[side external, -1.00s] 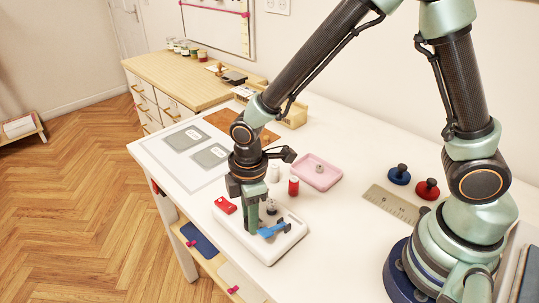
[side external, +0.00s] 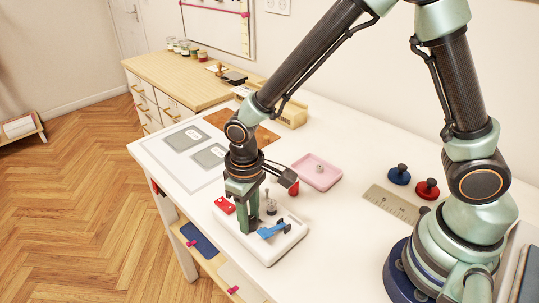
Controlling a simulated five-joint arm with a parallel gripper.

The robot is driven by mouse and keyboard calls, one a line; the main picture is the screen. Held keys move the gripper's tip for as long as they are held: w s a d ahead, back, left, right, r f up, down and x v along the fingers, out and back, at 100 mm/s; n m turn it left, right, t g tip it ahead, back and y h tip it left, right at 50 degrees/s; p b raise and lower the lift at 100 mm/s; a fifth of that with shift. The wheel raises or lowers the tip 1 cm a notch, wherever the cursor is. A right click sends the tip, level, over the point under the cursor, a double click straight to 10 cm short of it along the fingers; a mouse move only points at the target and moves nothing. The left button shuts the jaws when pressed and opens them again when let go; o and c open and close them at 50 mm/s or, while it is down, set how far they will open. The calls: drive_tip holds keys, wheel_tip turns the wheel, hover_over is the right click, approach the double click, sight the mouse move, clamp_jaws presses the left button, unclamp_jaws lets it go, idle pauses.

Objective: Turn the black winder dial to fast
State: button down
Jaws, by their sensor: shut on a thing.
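My gripper (side external: 247,222) points straight down over the white winder base (side external: 284,246) near the table's front edge. Its fingers are shut low on the base, where the black winder dial would be; the dial is hidden behind the fingers, so its setting cannot be read. A red part (side external: 225,205) sits on the base to the left of the fingers. A blue lever (side external: 273,230) lies on the base to their right. A small grey post (side external: 271,207) stands behind the lever, apart from the gripper.
A red spool (side external: 294,188) stands behind the base, partly covered by my wrist. Grey pads (side external: 184,138) lie at the back left.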

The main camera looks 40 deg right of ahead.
drive_tip(key=m, duration=1.3)
drive_tip(key=shift+d+g, duration=0.1)
drive_tip(key=shift+g, duration=0.2)
drive_tip(key=shift+m, duration=0.3)
drive_tip(key=c, duration=0.8)
unclamp_jaws()
drive_tip(key=r, duration=1.2)
drive_tip(key=shift+w, duration=0.25)
